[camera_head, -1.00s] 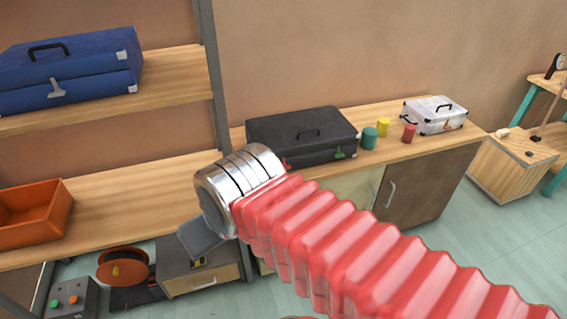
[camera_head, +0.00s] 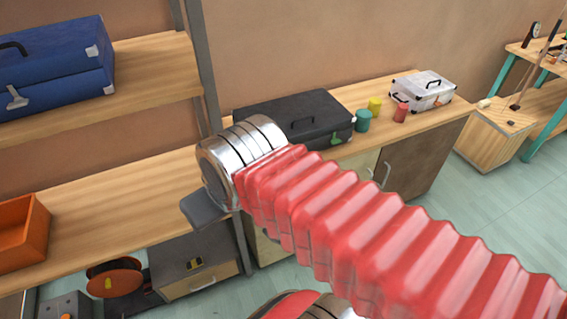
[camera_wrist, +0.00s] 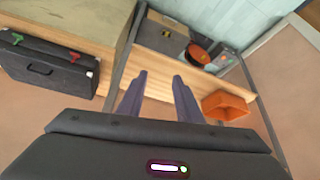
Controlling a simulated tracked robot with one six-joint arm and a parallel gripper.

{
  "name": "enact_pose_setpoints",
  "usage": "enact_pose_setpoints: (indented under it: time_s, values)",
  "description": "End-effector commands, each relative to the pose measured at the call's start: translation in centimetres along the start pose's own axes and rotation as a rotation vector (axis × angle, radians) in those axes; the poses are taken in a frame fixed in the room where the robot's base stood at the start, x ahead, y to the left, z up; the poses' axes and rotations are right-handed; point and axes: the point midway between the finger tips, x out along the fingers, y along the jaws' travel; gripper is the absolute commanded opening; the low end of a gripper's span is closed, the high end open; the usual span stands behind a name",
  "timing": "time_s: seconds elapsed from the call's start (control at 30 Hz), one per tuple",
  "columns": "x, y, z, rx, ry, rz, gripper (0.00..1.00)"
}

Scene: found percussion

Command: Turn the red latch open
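The black case (camera_head: 295,112) lies on the wooden counter in the head view. Its green latch (camera_head: 336,139) shows on the front; the part of the front where the red latch sits is hidden behind my arm. In the wrist view the case (camera_wrist: 45,72) is at the left, with the red latch (camera_wrist: 75,58) and the green latch (camera_wrist: 16,37) on its front. My gripper (camera_wrist: 159,76) is open and empty, its two dark fingers apart over the shelf side, to the right of the case. In the head view only a grey part of it shows below my silver wrist.
A shelf post (camera_head: 207,75) stands left of the case. A teal can (camera_head: 363,121), a yellow can (camera_head: 375,107), a red can (camera_head: 401,113) and a white case (camera_head: 424,91) are to its right. An orange bin (camera_head: 20,235) is at the left.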

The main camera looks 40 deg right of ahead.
Motion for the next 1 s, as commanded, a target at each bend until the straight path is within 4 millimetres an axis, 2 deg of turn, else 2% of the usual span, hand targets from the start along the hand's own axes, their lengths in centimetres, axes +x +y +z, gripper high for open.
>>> enact_pose_setpoints:
  time_s: [0.03,0.23,0.37,0.7,1.0]
  values:
    - [0.0,0.0,0.0,0.0,0.0,0.0,0.36]
    - [0.9,0.9,-1.2,0.006,0.016,0.022,0.5]
    - [2.6,3.1,-3.1,0.011,0.046,0.059,0.53]
    - [8.5,9.7,-8.9,0.004,0.159,0.178,0.53]
    - [13.8,15.8,-12.0,-0.024,0.25,0.253,0.53]
